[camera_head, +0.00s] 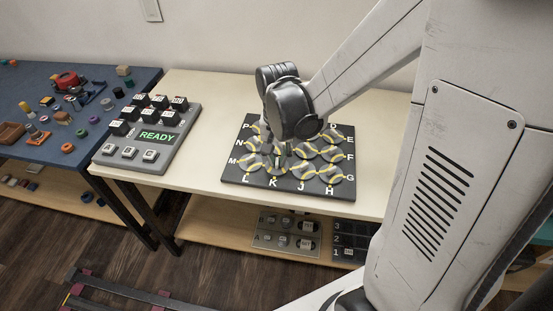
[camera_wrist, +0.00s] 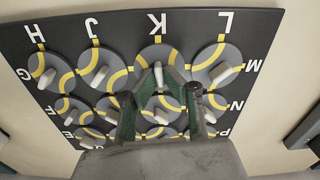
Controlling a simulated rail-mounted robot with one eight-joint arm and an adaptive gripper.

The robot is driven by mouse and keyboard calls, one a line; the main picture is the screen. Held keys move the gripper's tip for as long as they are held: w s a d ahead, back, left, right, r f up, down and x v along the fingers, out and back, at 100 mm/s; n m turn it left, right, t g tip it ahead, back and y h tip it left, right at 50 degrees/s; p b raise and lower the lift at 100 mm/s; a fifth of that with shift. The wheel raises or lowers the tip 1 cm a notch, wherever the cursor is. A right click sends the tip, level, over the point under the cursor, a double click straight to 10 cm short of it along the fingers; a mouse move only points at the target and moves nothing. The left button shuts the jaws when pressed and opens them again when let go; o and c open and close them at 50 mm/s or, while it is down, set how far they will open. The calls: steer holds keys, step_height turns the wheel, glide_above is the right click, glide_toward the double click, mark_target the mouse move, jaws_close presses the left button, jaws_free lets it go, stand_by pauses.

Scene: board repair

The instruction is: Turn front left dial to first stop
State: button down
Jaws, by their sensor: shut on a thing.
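A dark board (camera_head: 232,178) carries rows of grey round dials with yellow curved lines and pale knobs, with white letters along its edges. The front left dial (camera_head: 247,163), by L and M, also shows in the wrist view (camera_wrist: 208,57), its knob set at a slant and nothing touching it. My gripper (camera_head: 277,161) is low over the front row. In the wrist view my gripper (camera_wrist: 159,82) has its fingers on both sides of the knob of the dial by K (camera_wrist: 158,54), beside the front left dial, and is shut on it. Fingers and palm hide parts of the dials behind.
A grey button panel (camera_head: 178,142) with a green READY display stands left of the board on the cream table (camera_head: 208,100). A blue table (camera_head: 70,85) with many small parts is further left. A shelf (camera_head: 215,226) below holds more panels.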

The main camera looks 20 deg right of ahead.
steer(key=m, duration=0.5)
steer(key=shift+s+d+m+b, duration=0.1)
steer(key=shift+m+b, duration=0.2)
steer(key=shift+b, duration=0.1)
steer(key=m, duration=0.4)
steer(key=shift+m, duration=0.3)
steer(key=c, duration=2.1)
jaws_free()
steer(key=shift+s, duration=0.1)
steer(key=shift+c, duration=0.2)
steer(key=shift+r, duration=0.15)
step_height(320, 180, up, 12)
